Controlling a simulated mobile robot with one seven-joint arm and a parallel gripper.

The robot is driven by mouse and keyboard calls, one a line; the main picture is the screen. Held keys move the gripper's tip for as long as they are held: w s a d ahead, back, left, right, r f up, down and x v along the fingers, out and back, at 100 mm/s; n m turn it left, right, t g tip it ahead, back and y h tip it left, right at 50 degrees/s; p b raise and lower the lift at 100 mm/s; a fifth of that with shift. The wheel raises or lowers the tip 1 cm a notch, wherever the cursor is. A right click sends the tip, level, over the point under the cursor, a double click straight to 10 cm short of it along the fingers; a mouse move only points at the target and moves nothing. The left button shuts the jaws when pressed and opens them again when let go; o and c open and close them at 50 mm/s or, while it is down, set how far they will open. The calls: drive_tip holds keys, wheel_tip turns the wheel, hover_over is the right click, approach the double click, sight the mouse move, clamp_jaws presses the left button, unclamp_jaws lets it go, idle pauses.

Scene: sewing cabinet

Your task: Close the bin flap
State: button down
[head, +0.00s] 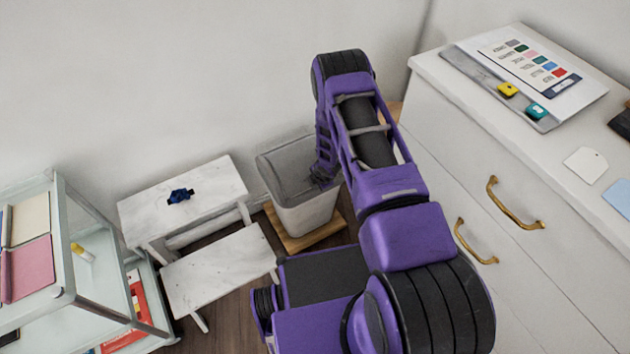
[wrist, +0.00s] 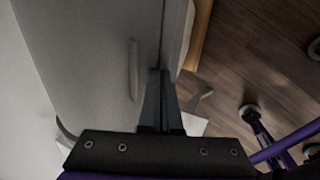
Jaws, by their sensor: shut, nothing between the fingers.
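The bin (head: 303,215) is a pale grey tapered tub beside the wall, left of the white cabinet. Its top (head: 283,165) shows as a grey area inside a rim; my arm covers its right part. I cannot tell the flap's angle from the head view. In the wrist view a broad grey panel (wrist: 95,55) of the bin, with a narrow raised strip, fills the left. My gripper (wrist: 160,75) is shut and empty, its fingertips at the panel's right edge. I cannot tell whether they touch it. The gripper is small and dark at the bin's top in the head view (head: 322,180).
The bin stands on a wooden board (head: 296,242). A white stepped stool (head: 222,270) with a dark blue object (head: 180,196) is on the left. A shelf cart (head: 62,290) is further left. The white cabinet (head: 440,150) with brass handles closes off the right.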

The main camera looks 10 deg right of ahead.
idle(0.3)
drive_tip(key=p+v, duration=0.3)
drive_tip(key=v, duration=1.4)
drive_tip(key=shift+r, duration=0.2)
drive_tip(key=shift+s+d, duration=0.1)
